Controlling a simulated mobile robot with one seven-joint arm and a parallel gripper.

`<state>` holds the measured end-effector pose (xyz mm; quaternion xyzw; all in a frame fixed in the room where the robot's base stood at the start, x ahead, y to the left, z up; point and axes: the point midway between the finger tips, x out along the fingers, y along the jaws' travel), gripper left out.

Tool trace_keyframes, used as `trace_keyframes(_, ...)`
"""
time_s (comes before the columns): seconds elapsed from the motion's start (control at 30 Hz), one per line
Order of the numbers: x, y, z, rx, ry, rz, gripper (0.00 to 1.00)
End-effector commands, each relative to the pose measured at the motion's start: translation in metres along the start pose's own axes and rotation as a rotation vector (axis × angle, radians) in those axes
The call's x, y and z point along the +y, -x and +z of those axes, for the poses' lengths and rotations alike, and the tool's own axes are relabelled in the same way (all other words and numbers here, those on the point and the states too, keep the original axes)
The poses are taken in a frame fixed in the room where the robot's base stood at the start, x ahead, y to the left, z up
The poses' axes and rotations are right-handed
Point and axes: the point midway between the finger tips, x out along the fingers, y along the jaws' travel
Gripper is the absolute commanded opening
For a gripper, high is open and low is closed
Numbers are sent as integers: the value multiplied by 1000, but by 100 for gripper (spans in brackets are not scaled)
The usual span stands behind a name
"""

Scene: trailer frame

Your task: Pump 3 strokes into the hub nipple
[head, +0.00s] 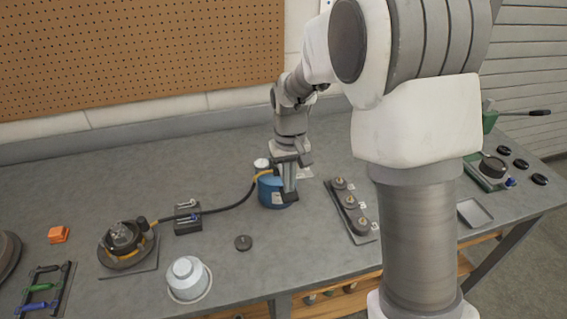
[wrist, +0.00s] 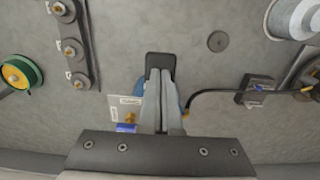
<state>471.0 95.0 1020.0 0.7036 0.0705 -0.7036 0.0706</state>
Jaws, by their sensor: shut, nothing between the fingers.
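The blue pump (head: 270,192) stands on the bench behind my gripper, with a pale cap on top. A dark hose (head: 225,209) with a yellow end runs from it leftward to the round hub (head: 124,238), where an orange coupling (head: 143,224) sits at the hub's edge. My gripper (head: 289,197) points down at the pump's right front, its fingers shut and empty. In the wrist view the fingers (wrist: 160,78) hide most of the pump (wrist: 139,88). A dark rounded piece (wrist: 160,60) shows at the fingertips; contact cannot be told. The hub nipple is too small to make out.
A plate with several studs (head: 351,208) lies right of the pump. A small black block (head: 187,222) and a dark disc (head: 243,242) lie to the left. A white cup (head: 187,279) stands in front. An orange block (head: 58,234) and tool rack (head: 45,290) are far left.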

Motion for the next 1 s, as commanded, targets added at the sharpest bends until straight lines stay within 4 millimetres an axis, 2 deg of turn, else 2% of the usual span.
trace_keyframes(0.27, 0, 9, 0, 0, 0, 0, 0)
trace_keyframes(1.0, 0, 76, -5, -1, 0, 0, 0)
